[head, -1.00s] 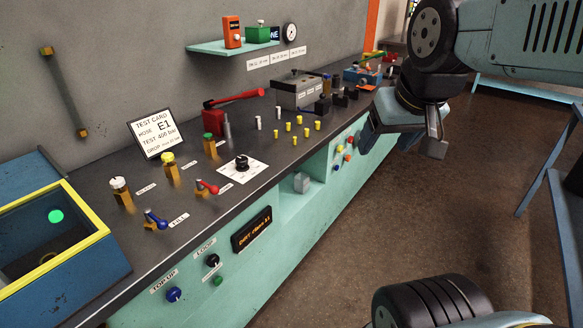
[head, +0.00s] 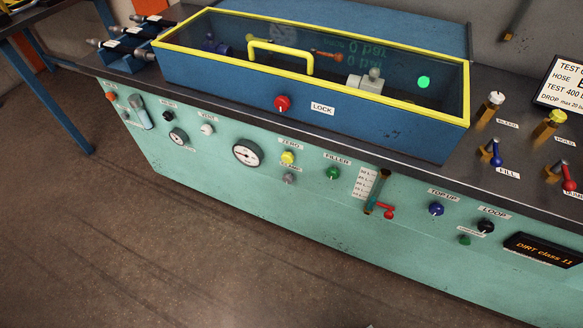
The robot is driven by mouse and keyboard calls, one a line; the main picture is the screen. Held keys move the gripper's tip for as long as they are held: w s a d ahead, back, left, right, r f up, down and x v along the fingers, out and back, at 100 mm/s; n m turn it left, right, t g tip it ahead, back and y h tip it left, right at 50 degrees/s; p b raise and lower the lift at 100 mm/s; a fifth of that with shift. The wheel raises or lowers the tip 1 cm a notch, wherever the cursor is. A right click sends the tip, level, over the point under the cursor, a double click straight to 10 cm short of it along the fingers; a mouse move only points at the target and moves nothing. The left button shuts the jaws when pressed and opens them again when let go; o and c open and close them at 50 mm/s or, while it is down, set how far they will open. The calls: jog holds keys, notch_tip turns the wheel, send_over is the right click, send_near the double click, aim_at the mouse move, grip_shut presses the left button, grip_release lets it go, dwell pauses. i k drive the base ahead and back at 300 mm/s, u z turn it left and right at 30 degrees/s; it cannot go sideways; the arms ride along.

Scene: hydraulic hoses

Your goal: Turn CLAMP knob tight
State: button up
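No label that I can read clearly as CLAMP shows in the head view. A grey knob (head: 289,179) sits on the green front panel under a small label too blurred to read. Inside the lidded blue box (head: 300,113), a pale block (head: 366,84) carries a grey rounded knob (head: 375,73), seen through the clear lid. I cannot tell which, if either, is the CLAMP knob. The lid's yellow frame looks closed over the box. A red LOCK knob (head: 281,103) is on the box front. My gripper is not in view.
Several valves stand on the bench at right. The brown floor (head: 150,250) in front is clear.

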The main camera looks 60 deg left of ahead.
aim_at(287, 177)
jog(key=z, duration=0.8)
jog(key=i, duration=0.15)
jog(key=u, duration=3.25)
jog(key=k, duration=0.55)
jog(key=u, duration=0.25)
jog(key=i, duration=0.55)
jog(key=z, duration=0.25)
jog(key=k, duration=0.5)
jog(key=u, duration=0.2)
jog(key=i, duration=0.3)
jog(key=z, duration=0.05)
